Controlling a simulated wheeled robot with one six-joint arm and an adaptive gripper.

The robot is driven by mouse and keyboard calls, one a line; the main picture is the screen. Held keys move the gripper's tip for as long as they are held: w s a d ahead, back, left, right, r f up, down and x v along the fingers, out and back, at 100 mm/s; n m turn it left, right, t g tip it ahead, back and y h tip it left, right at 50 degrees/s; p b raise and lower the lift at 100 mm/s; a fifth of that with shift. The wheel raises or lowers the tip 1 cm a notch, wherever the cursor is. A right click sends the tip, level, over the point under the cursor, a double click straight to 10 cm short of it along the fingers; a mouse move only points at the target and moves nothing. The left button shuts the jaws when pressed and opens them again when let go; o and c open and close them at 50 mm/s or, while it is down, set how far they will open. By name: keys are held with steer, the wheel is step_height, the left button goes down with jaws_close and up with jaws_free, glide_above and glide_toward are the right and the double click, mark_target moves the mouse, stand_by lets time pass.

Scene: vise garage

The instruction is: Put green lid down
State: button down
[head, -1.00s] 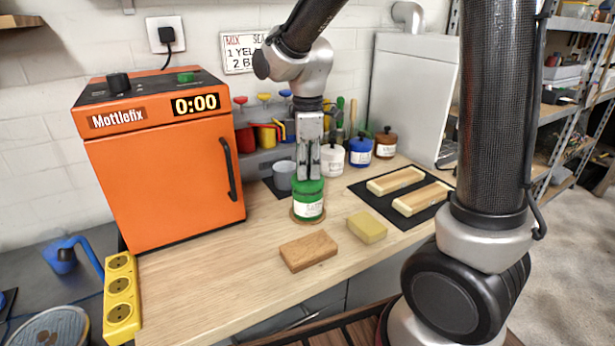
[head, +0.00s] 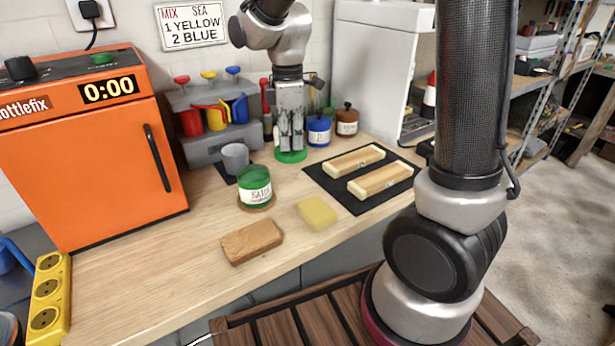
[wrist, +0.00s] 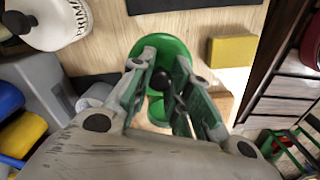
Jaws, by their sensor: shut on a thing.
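My gripper (head: 291,143) is shut on the green lid (head: 290,157), with its fingers pointing down. The lid is low over the wooden bench, behind and to the right of the green jar; I cannot tell whether it touches the bench. In the wrist view my gripper (wrist: 166,80) has the lid's dark knob between its fingers, and the round green lid (wrist: 176,46) shows beyond them. The green jar (head: 255,186) stands upright without its lid on a round coaster, with a white label on its front.
An orange machine (head: 90,150) stands at left. A grey cup (head: 235,157), a wooden block (head: 251,241) and a yellow sponge (head: 317,212) are near the jar. A black mat (head: 352,205) with two wooden pieces lies right; blue (head: 319,131) and brown (head: 347,121) jars stand behind.

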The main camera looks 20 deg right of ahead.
mark_target(293, 183)
steer(key=shift+w+d+f, duration=0.2)
steer(key=shift+d+f, duration=0.05)
step_height(293, 183, down, 10)
steer(key=shift+w+r, duration=0.15)
steer(key=c, duration=1.3)
jaws_free()
steer(key=shift+c, duration=0.2)
